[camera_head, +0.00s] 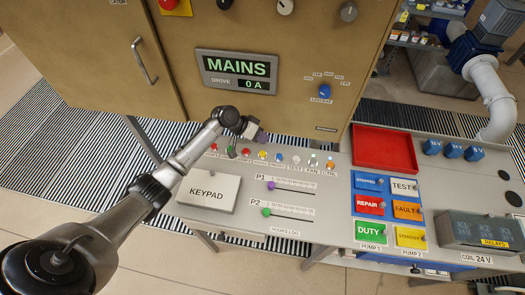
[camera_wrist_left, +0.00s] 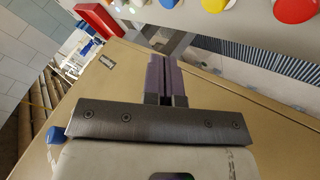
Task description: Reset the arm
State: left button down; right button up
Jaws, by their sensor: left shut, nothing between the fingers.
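My left arm reaches in from the left in the head view. My left gripper (camera_head: 256,134) is above the back edge of the control desk, near the row of coloured buttons and in front of the cabinet. In the left wrist view its fingers (camera_wrist_left: 166,80) are shut together with nothing between them. Coloured buttons (camera_wrist_left: 243,5) show along the top of the wrist view, apart from the fingertips. My right gripper is in neither view.
The desk carries a keypad plate (camera_head: 209,191), sliders P1 (camera_head: 271,185) and P2 (camera_head: 266,212), a red tray (camera_head: 384,131), coloured labelled plates (camera_head: 369,204) and a relay box (camera_head: 478,231). The cabinet (camera_head: 270,60) with a MAINS display (camera_head: 237,71) stands behind. A pipe (camera_head: 492,95) is at right.

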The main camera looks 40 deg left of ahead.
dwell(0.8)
pick_arm(q)
jog(key=shift+s+f, duration=0.25)
jog(key=shift+s+a+f+g+y, duration=0.25)
jog(key=shift+a+g+y, duration=0.1)
jog(key=shift+g+y, duration=0.15)
notch_tip(320, 180, up, 10)
jog(key=d+m+t+y, duration=0.2)
jog(key=y, duration=0.3)
jog(key=s+d+r+t+y, duration=0.1)
jog(key=s+d+r+y, duration=0.1)
jog(key=s+d, duration=0.35)
jog(key=s+d+f+g, duration=0.1)
jog(key=s+d+f, duration=0.3)
jog(key=s, duration=0.6)
jog(key=s+d+f+g+h, duration=0.15)
jog(key=s+f, duration=0.35)
jog(key=s, duration=0.5)
jog(key=s+d+f+g, duration=0.25)
jog(key=s+f, duration=0.25)
jog(key=s, duration=0.5)
notch_tip(320, 180, up, 18)
jog(key=p, duration=1.8)
jog(key=shift+s+d+n+t, duration=0.2)
jog(key=shift+n+t, duration=0.1)
jog(key=shift+n, duration=0.1)
